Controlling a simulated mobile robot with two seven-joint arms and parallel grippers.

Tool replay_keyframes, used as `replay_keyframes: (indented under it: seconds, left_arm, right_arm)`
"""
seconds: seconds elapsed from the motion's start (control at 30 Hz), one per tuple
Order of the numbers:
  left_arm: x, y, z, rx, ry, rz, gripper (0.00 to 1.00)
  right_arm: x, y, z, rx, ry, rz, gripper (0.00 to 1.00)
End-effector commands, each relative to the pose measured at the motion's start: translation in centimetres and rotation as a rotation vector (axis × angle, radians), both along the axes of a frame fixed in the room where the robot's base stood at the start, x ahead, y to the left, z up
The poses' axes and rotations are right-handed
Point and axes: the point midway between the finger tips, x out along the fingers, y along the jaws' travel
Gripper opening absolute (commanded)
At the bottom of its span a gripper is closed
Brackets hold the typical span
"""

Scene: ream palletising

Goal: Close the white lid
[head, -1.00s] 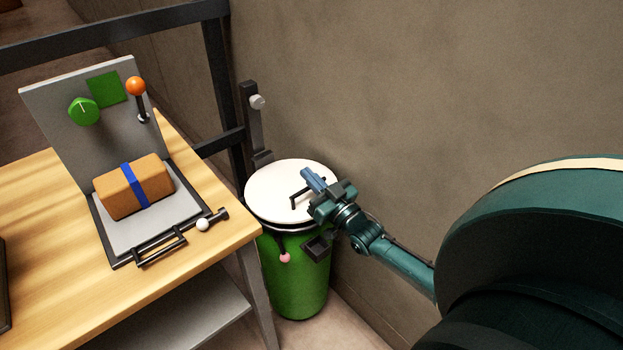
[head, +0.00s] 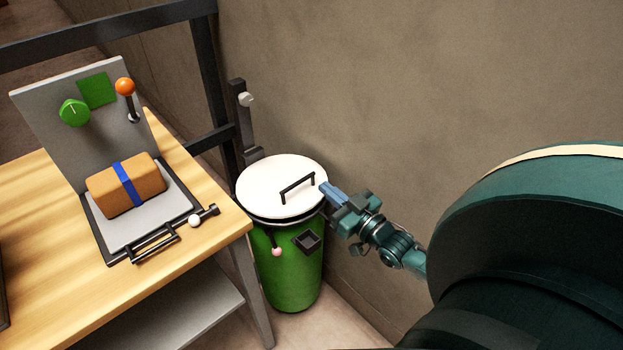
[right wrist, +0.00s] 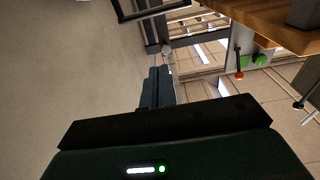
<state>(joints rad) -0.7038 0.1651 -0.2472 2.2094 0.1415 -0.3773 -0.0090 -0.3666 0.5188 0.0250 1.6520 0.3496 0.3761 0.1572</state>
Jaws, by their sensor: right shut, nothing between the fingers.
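The round white lid (head: 268,184) lies on top of a green bin (head: 292,275) and looks flat on its dark rim. Its black handle (head: 297,187) stands up on the right half of the lid. My right gripper (head: 325,189) is shut and empty, with its blue-grey fingertips at the lid's right edge, just right of the handle. I cannot tell whether they touch the lid. In the right wrist view, the shut fingers (right wrist: 157,88) point away with nothing between them. My left gripper is not in view.
A wooden table (head: 215,235) stands left of the bin, holding a grey panel fixture with an orange-knobbed lever (head: 126,88) and a brown strapped package (head: 127,186). A wall (head: 400,90) rises close behind the bin. A dark post (head: 243,120) stands behind the lid.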

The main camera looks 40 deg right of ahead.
Motion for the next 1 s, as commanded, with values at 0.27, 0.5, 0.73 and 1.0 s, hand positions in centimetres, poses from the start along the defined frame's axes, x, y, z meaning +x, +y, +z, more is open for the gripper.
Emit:
replay_keyframes:
  seconds: [0.27, 0.5, 0.73, 1.0]
  left_arm:
    - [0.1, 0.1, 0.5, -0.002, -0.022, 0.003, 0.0]
    - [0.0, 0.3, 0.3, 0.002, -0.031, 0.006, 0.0]
    - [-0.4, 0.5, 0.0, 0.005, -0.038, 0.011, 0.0]
    - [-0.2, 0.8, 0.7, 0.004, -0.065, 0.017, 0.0]
  right_arm:
    - [3.4, 0.2, 0.5, -0.001, 0.008, 0.0, 0.0]
    - [8.3, 0.6, 0.8, -0.001, 0.009, 0.0, 0.0]
    - [9.3, 0.8, -1.5, 0.0, 0.017, 0.0, 0.0]
    - [8.9, 0.7, -3.0, 0.0, 0.013, 0.001, 0.0]
